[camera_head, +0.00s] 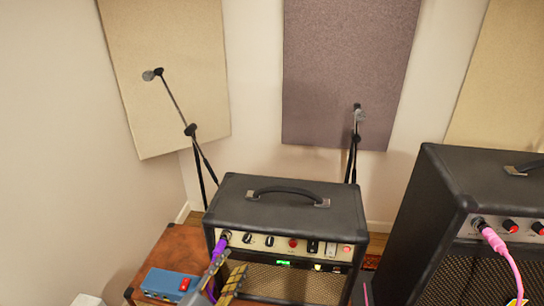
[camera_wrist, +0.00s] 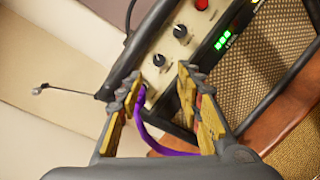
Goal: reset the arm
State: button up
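My gripper (camera_head: 229,270) is at the lower middle of the head view, in front of the left part of a black amp head (camera_head: 290,207). In the wrist view my gripper (camera_wrist: 158,88) has its two yellow-and-grey fingers apart, with nothing clamped between them. A purple cable (camera_head: 222,243) is plugged into the left end of the amp's panel. In the wrist view the purple cable (camera_wrist: 143,120) curves down between and behind the fingers. I cannot tell whether a finger touches it. The amp's knobs and green display (camera_wrist: 222,43) lie just beyond the fingertips.
A blue pedal (camera_head: 166,284) with a red part sits on a brown wooden top (camera_head: 180,244) left of my gripper. A larger black amp (camera_head: 440,200) with a pink cable (camera_head: 494,240) stands at right. Two microphone stands (camera_head: 190,130) (camera_head: 354,145) rise behind. The wall side at left is clear.

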jog(key=d+r+m+g+h, duration=0.15)
jog(key=d+m+g, duration=0.35)
jog(key=d, duration=0.7)
jog(key=d+r+m+g+h, duration=0.1)
jog(key=d+m+g+h, duration=0.3)
jog(key=d, duration=0.9)
jog(key=s+d+r+m+y+p, duration=0.1)
jog(key=s+d+r+m+y, duration=0.2)
jog(key=s+m, duration=0.4)
jog(key=s+d+r+m+g+y+p, duration=0.1)
jog(key=s+d+r+m+y, duration=0.2)
jog(key=s+d+m+y, duration=0.2)
jog(key=shift+s+d+m+g+y, duration=0.25)
jog(key=shift+s+m+g+y, duration=0.05)
jog(key=shift+s+m+y, duration=0.7)
jog(key=shift+r, duration=0.1)
